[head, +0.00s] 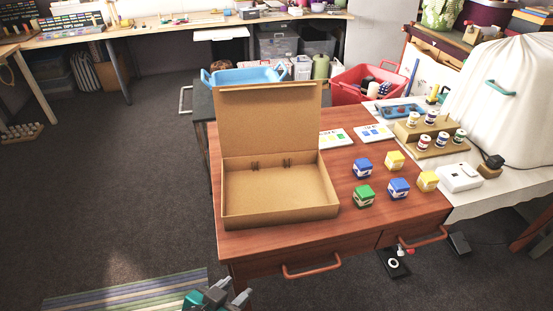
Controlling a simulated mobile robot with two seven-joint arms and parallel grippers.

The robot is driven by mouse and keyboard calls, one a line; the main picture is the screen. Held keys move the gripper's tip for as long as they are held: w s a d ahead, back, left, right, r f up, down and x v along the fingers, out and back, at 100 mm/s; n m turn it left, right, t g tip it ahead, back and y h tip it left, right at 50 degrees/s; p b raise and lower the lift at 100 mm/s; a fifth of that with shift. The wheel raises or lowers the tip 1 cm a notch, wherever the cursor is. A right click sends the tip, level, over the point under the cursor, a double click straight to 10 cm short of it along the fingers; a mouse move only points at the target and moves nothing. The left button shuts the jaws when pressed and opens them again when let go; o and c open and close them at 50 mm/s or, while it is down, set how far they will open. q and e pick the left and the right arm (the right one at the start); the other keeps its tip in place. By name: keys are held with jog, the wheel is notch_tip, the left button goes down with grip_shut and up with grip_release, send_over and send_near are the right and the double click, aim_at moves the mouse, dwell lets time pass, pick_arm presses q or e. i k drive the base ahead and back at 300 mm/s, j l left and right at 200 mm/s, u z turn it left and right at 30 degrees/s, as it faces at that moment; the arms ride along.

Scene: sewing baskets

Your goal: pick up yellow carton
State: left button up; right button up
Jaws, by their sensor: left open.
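Two small yellow cartons stand on the right part of the wooden table: one farther back (395,160) and one nearer the right edge (427,181). A blue carton (362,168), a second blue carton (398,188) and a green carton (364,196) stand beside them. An open brown box (270,220) with its lid raised stands on the left of the table; its inside looks empty. My left gripper (236,289) is at the bottom edge, in front of the table, open and well apart from the cartons. My right gripper is out of view.
The wooden table (310,239) has two flat cards (372,133) behind the cartons. A white device (458,178) and a wooden thread-spool stand (440,150) are on the white table to the right. The raised lid stands left of the cards. The table's front strip is clear.

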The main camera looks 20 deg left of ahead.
aim_at(427, 181)
jog(key=i+l, duration=0.15)
jog(key=l, duration=0.2)
jog(key=i+l, duration=0.1)
jog(key=l, duration=0.25)
jog(key=i+l, duration=0.15)
jog(key=l, duration=0.2)
jog(key=i+l+u, duration=0.1)
jog(key=l, duration=0.25)
jog(key=i+l, duration=0.15)
jog(key=l, duration=0.2)
